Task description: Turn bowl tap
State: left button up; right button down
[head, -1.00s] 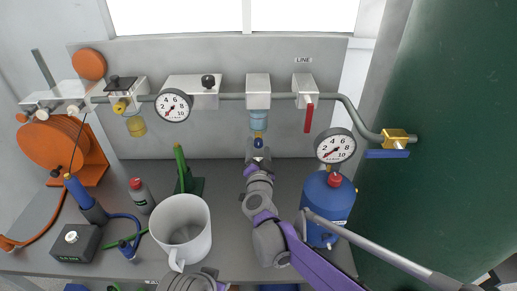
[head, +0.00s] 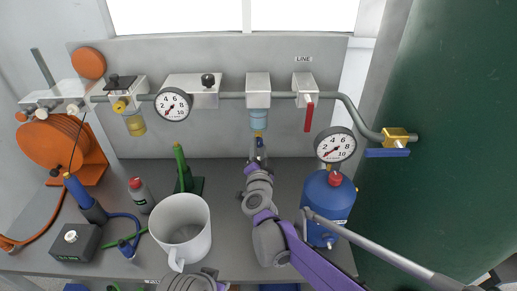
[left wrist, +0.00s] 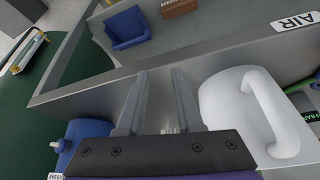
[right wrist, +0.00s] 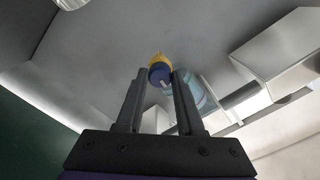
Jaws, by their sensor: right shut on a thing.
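The bowl tap is a small yellow and blue fitting (right wrist: 159,70) under a clear light-blue bowl (head: 258,119). The bowl hangs below a white block on the grey pipe. My right gripper (head: 259,150) reaches up to the tap from below. In the right wrist view its fingers (right wrist: 159,76) are shut on the tap, one on each side. In the head view the fingers hide much of the tap. My left gripper (left wrist: 158,76) is open and empty above the bench front, beside the white mug (left wrist: 255,110). Its fingers are outside the head view.
A red-handled line valve (head: 308,115) and a gauge (head: 335,145) are right of the bowl. A blue cylinder (head: 328,205) stands right of my right arm. The white mug also shows on the bench (head: 181,228). A yellow bowl (head: 135,125) hangs at left.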

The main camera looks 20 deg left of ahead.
jog(key=shift+m, duration=2.2)
jog(key=c, duration=0.5)
grip_release()
jog(key=b+v, duration=0.1)
jog(key=v, duration=1)
